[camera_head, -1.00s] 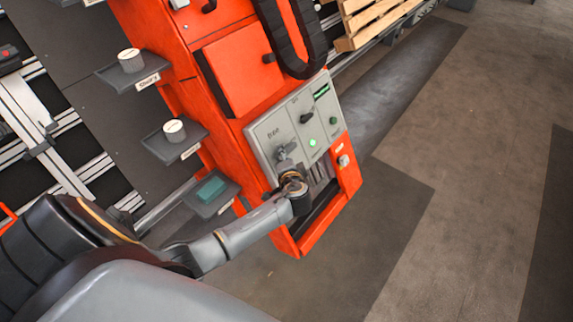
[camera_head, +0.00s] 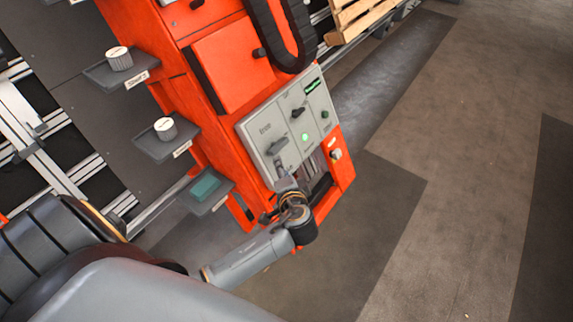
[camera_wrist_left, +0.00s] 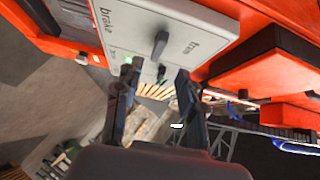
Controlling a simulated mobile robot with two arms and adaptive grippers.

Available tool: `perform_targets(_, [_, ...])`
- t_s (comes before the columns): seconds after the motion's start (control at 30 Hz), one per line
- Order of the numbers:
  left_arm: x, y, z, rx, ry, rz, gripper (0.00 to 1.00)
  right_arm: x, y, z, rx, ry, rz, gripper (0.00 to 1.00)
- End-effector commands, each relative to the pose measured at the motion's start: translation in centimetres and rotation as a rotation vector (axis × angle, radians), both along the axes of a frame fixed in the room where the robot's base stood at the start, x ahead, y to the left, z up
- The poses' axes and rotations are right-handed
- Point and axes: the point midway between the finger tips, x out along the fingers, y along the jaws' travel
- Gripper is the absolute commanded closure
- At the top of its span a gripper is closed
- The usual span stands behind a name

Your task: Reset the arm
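My left gripper (camera_head: 282,178) is in front of the lower left of a light grey control panel (camera_head: 255,127) in the head view. In the left wrist view its two dark fingers (camera_wrist_left: 157,82) are spread apart with nothing between them. A dark rotary knob (camera_head: 277,146) is on the panel just above the gripper, apart from the fingers. A dark knob (camera_wrist_left: 160,44) also shows past the fingertips in the wrist view. My right gripper is in neither view.
The panel sits on an orange cabinet (camera_head: 228,65) with a lit green button (camera_head: 304,137) and a second knob (camera_head: 298,112). Small grey shelves (camera_head: 160,148) stick out at its left, two holding white cylinders. Open floor (camera_head: 440,190) lies to the right.

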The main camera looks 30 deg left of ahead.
Motion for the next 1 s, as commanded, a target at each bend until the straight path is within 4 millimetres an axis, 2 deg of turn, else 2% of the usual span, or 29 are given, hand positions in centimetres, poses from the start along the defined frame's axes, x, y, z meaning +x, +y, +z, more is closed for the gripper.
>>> perform_targets(0.23, [0.0,0.0,-0.2,-0.002,0.004,-0.002,0.6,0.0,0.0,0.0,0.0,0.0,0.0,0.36])
perform_targets(0.33, [-0.2,-0.2,-2.1,-0.017,0.042,-0.017,0.6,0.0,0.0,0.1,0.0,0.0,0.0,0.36])
perform_targets(0.37, [-0.4,-0.3,-3.2,-0.027,0.065,-0.027,0.6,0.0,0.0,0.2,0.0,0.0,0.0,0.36])
perform_targets(0.47, [-1.7,-0.8,-8.6,-0.085,0.17,-0.069,0.6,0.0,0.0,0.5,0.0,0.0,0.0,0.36])
perform_targets(0.53, [-3.4,-1.4,-13.4,-0.149,0.258,-0.098,0.6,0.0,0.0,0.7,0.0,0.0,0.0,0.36])
perform_targets(0.6, [-5.9,-2.0,-18.3,-0.226,0.345,-0.12,0.6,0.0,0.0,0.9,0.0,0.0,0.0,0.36])
perform_targets(0.67, [-8.5,-2.5,-22.2,-0.296,0.412,-0.13,0.6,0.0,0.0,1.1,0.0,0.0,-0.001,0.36])
perform_targets(0.7, [-10.3,-2.8,-24.5,-0.346,0.453,-0.132,0.6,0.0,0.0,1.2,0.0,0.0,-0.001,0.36])
perform_targets(0.77, [-13.5,-3.4,-27.9,-0.422,0.511,-0.128,0.6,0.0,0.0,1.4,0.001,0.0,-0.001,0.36])
perform_targets(0.8, [-15.8,-3.8,-30.0,-0.474,0.544,-0.119,0.6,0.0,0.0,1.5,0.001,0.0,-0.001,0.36])
perform_targets(0.87, [-19.5,-4.3,-32.8,-0.553,0.589,-0.097,0.6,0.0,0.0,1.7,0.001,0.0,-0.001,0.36])
perform_targets(0.9, [-22.1,-4.6,-34.5,-0.606,0.615,-0.078,0.6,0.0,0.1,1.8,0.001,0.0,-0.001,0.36])
perform_targets(1.0, [-28.6,-5.5,-37.8,-0.733,0.662,-0.012,0.6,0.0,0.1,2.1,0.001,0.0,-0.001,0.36])
